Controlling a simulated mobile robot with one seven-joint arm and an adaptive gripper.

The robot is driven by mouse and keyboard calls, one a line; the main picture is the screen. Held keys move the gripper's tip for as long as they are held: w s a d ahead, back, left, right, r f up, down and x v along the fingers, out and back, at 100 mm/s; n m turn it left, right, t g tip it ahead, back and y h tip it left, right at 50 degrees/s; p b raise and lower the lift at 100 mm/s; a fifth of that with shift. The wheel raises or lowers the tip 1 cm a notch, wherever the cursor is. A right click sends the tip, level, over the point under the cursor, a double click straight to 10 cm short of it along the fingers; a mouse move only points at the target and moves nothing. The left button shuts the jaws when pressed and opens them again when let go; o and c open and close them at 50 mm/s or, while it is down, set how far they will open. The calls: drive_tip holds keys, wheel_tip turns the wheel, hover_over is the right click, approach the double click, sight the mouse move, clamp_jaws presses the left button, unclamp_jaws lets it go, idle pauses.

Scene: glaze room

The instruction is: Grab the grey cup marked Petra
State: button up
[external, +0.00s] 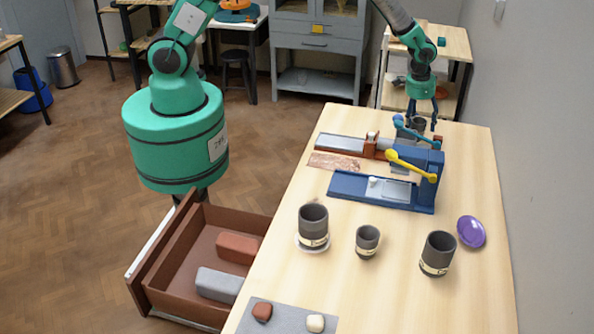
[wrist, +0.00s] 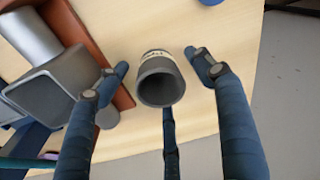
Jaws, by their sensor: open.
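A grey cup (wrist: 161,88) with a pale label band (wrist: 157,54) shows in the wrist view, its dark mouth facing the camera. I cannot surely read its lettering. My gripper (wrist: 158,66) is open, with blue fingers around the cup and gaps at its left and right. In the external view my gripper (external: 420,122) is at the far end of the table, with this cup (external: 419,126) partly hidden among its fingers. Three more dark grey cups with pale labels stand nearer: left (external: 313,224), middle (external: 367,239) and right (external: 437,251). Their names are too small to read.
A purple oval dish (external: 471,232) is near the right edge. An open drawer (external: 166,262) holds two blocks. A wall runs along the right.

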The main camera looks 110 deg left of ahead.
drive_tip(key=shift+c, duration=0.3)
drive_tip(key=c, duration=1.3)
drive_tip(key=shift+r, duration=0.15)
wheel_tip(320, 180, up, 10)
